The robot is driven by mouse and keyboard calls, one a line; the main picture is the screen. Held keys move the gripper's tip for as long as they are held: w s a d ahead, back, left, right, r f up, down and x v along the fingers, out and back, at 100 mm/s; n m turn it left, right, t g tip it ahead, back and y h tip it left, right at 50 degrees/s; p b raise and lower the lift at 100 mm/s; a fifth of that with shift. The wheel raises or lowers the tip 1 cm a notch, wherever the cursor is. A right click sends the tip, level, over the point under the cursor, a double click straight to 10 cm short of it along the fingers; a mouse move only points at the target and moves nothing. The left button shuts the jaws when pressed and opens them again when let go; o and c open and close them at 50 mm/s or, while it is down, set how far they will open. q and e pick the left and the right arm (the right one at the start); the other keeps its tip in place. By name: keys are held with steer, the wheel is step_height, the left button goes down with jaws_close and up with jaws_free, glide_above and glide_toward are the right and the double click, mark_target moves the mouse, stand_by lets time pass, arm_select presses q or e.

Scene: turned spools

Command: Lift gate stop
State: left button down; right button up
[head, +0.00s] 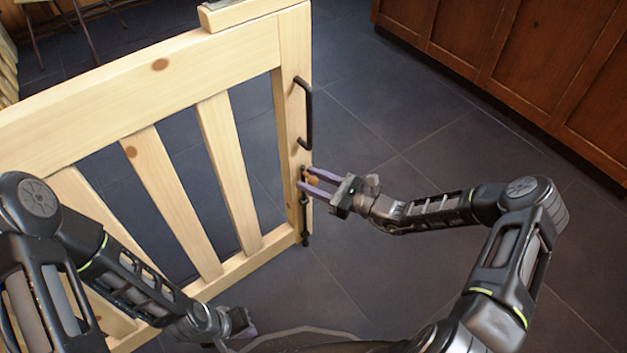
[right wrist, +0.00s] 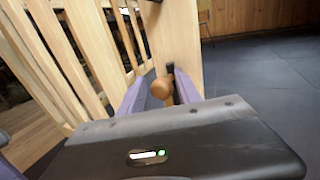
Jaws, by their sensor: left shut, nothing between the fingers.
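The gate stop (head: 305,222) is a dark upright rod on the end post of a pale wooden gate (head: 160,65). Its round brown wooden knob (head: 312,180) is near its top; the knob also shows in the right wrist view (right wrist: 161,88). My right gripper (head: 308,178) is open, with one purple finger on each side of the knob. In the right wrist view a gap shows beside the knob, so the fingers do not look closed on it. My left gripper (head: 243,328) is shut and empty, low at the bottom of the head view, away from the stop.
A black pull handle (head: 306,112) is on the gate post above the stop. Brown wooden cabinets (head: 510,60) stand at the upper right. The dark tiled floor (head: 400,120) right of the gate is clear. A chair (head: 75,25) stands behind the gate.

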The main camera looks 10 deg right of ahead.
steer(key=shift+o, duration=1.1)
steer(key=shift+a+r, duration=0.1)
steer(key=shift+a, duration=0.05)
steer(key=shift+d, duration=0.2)
steer(key=shift+d, duration=0.1)
steer(key=p+v, duration=0.1)
steer(key=v, duration=0.6)
steer(key=shift+s+p, duration=0.25)
steer(key=shift+p, duration=0.05)
steer(key=shift+d, duration=0.15)
